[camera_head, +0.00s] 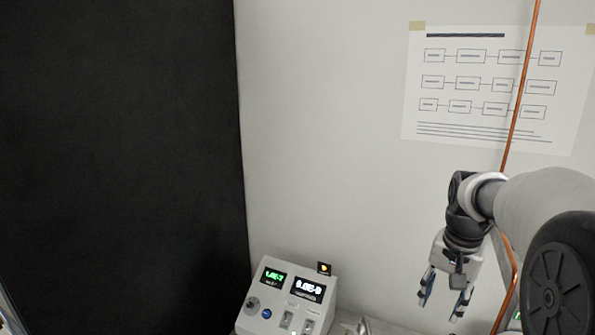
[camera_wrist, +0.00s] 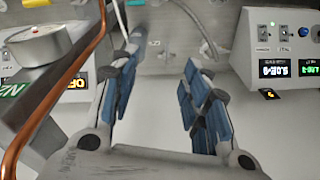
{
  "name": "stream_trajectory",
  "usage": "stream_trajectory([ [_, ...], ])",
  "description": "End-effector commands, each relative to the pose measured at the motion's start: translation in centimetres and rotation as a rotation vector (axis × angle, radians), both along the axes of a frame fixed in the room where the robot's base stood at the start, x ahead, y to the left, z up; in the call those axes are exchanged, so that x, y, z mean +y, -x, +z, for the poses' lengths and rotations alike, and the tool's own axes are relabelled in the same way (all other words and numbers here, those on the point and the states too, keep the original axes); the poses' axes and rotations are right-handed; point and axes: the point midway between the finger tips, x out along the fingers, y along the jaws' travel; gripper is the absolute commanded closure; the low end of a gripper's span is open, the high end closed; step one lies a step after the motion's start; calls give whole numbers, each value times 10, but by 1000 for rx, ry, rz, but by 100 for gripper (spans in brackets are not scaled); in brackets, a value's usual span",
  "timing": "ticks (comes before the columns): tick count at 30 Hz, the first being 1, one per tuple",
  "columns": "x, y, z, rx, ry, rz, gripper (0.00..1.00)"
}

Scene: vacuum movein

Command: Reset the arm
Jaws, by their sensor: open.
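My gripper (camera_head: 443,298) hangs at the lower right of the head view, fingers pointing down. It is open and empty. In the wrist view its two blue-padded fingers (camera_wrist: 160,85) stand apart with a pale surface showing between them. My gripper is to the right of the control box in the head view and does not touch it.
A control box (camera_head: 318,283) with green and white displays stands at the bottom centre. A copper pipe (camera_head: 518,110) runs down behind my arm; the wrist view shows a copper pipe (camera_wrist: 62,88) close on the left. A round metal part (camera_wrist: 45,45) is at upper left.

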Motion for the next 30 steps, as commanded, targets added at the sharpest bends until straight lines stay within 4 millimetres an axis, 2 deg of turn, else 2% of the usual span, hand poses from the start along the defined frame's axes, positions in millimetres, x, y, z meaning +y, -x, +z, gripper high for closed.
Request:
stream_trajectory([
  [1,18,15,2,-22,11,50,57],
  [3,39,36,6,-45,24,117,57],
  [8,81,87,4,-100,55,267,57],
  [13,118,147,-15,-161,88,428,57],
  [18,143,201,-49,-217,121,575,57],
  [21,152,224,-68,-241,135,640,57],
  [24,157,239,-81,-258,146,685,57],
  [30,159,247,-89,-268,152,710,57],
])
